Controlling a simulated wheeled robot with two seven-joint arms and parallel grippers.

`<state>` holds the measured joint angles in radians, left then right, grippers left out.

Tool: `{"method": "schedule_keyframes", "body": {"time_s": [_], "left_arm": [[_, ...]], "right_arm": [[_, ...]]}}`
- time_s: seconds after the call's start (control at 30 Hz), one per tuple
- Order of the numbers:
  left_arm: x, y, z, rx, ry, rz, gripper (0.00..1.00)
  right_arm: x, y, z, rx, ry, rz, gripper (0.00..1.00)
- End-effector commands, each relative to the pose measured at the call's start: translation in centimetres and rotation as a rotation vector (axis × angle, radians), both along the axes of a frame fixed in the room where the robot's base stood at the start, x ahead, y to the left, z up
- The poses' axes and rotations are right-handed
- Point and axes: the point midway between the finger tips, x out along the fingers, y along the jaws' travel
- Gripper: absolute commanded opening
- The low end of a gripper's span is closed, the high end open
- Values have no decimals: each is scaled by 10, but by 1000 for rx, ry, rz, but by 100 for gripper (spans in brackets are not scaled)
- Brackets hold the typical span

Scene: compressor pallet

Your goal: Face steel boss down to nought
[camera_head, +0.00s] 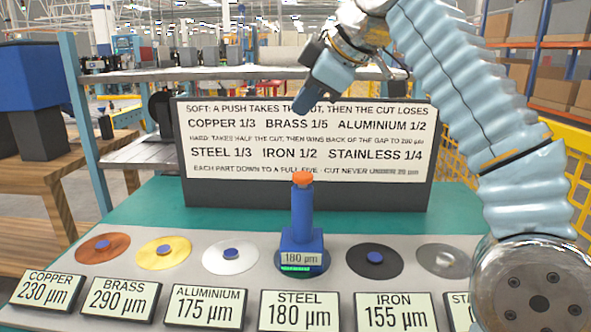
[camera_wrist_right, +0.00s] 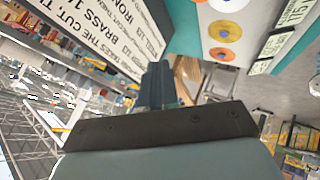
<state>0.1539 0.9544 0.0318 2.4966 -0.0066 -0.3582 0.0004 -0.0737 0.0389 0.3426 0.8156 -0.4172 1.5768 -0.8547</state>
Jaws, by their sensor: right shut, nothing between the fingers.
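A blue facing tool (camera_head: 302,222) with an orange button on top stands upright on the pale mat, behind the steel card (camera_head: 299,312) reading 180 µm. The tool's display reads 180 µm, with a green bar lit below. The tool's base covers the steel boss, so its face is hidden. My right gripper (camera_head: 293,106) is shut and empty, raised in front of the rule board, above and apart from the tool. Its closed blue-grey fingers show in the right wrist view (camera_wrist_right: 158,84). My left gripper is not in view.
The rule board (camera_head: 305,182) stands behind the tool. Copper (camera_head: 104,247), brass (camera_head: 164,252), aluminium (camera_head: 231,255) and iron (camera_head: 375,260) discs lie beside the tool, cards in front. My right arm partly covers the right end. Green table (camera_head: 150,205) shows bare at left.

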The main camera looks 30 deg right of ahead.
Motion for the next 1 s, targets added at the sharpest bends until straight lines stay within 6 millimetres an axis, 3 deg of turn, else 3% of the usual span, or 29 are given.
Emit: {"method": "schedule_keyframes", "body": {"time_s": [0.37,0.73,0.8,1.0], "left_arm": [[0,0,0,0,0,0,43],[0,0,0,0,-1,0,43],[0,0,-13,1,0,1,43],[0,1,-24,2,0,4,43]], "right_arm": [[0,-1,-10,-3,1,-1,0],[-1,-1,-62,0,2,-3,0],[0,0,-76,0,2,-1,0],[0,0,-87,0,0,0,0]]}}
